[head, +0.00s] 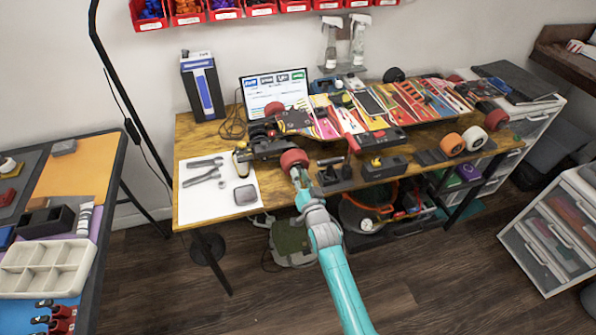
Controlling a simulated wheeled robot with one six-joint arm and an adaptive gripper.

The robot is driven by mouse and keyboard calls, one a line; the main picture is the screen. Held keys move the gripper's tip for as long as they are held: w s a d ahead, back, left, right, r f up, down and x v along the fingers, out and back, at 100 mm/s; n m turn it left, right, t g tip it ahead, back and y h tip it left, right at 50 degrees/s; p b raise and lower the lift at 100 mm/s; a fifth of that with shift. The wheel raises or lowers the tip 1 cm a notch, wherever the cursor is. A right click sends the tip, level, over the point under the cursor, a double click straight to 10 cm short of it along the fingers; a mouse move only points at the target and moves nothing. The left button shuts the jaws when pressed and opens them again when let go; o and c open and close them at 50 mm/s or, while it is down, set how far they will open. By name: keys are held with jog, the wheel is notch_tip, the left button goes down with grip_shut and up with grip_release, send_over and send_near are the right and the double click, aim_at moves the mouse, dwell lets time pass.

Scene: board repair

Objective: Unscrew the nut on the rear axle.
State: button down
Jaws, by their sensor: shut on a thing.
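My gripper (297,174) reaches up from the front edge of the bench and meets the near face of this wheel. It is shut at the wheel's centre, where the axle nut would be. The nut itself is hidden by my gripper and too small to make out. Another red wheel (274,108) shows at the far side of the same end.
A white mat (219,208) with pliers and a wrench (205,162) lies at the bench's left. Dark holders (335,178) stand right of my gripper. Orange and white wheels (452,144) sit further right. A laptop (274,88) stands behind.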

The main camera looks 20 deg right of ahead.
dwell(0.3)
jog(key=shift+s, duration=1.6)
jog(key=s+r, duration=0.6)
jog(key=r, duration=0.1)
dwell(0.4)
dwell(0.3)
